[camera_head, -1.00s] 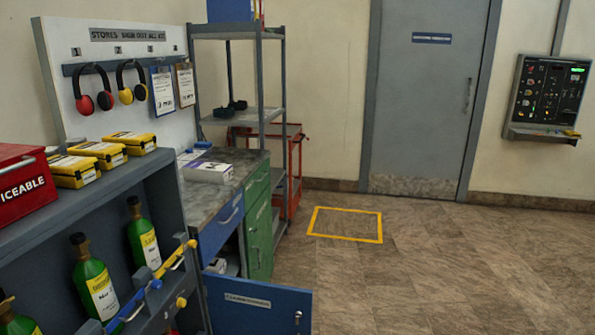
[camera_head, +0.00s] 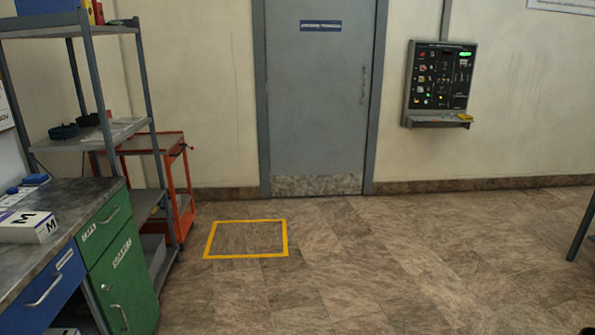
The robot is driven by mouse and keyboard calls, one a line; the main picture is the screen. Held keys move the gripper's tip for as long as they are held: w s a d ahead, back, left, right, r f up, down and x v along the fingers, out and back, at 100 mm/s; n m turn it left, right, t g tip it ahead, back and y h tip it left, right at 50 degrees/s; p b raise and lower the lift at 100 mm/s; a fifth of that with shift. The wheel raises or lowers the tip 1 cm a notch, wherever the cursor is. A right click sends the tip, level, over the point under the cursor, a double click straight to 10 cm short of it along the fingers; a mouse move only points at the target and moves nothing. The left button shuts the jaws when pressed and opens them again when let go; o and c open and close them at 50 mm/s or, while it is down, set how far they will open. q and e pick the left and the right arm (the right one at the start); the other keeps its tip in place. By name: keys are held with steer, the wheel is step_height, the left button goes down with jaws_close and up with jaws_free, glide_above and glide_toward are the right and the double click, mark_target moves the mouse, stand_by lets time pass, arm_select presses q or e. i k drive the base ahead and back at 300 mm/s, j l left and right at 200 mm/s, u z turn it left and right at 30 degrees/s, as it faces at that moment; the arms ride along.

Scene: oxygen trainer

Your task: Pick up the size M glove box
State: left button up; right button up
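A white glove box (camera_head: 27,227) with a black "M" on its top and side lies on the grey workbench top (camera_head: 70,196) at the left edge of the head view. Its left end is cut off by the picture edge. Neither of my grippers can be made out in the view.
Blue items (camera_head: 34,180) lie behind the box. The bench has a blue drawer (camera_head: 45,290) and a green cabinet (camera_head: 122,270). A metal shelf (camera_head: 145,95) and red trolley (camera_head: 183,185) stand beyond. Floor (camera_head: 350,260) around the yellow square (camera_head: 285,238) is clear.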

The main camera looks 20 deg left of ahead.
mark_target(16, 227)
steer(key=i+u, duration=0.4)
steer(key=i, duration=0.25)
steer(key=i+l+u, duration=0.25)
steer(key=i+u, duration=0.15)
steer(key=i, duration=0.3)
steer(key=i+u, duration=0.45)
steer(key=i+l+u, duration=0.1)
steer(key=i+u, duration=0.15)
steer(key=u, duration=0.2)
steer(key=i+l+u, duration=0.25)
steer(key=u, duration=0.2)
steer(key=i+l+u, duration=0.45)
steer(key=k+j, duration=0.05)
steer(key=k, duration=0.05)
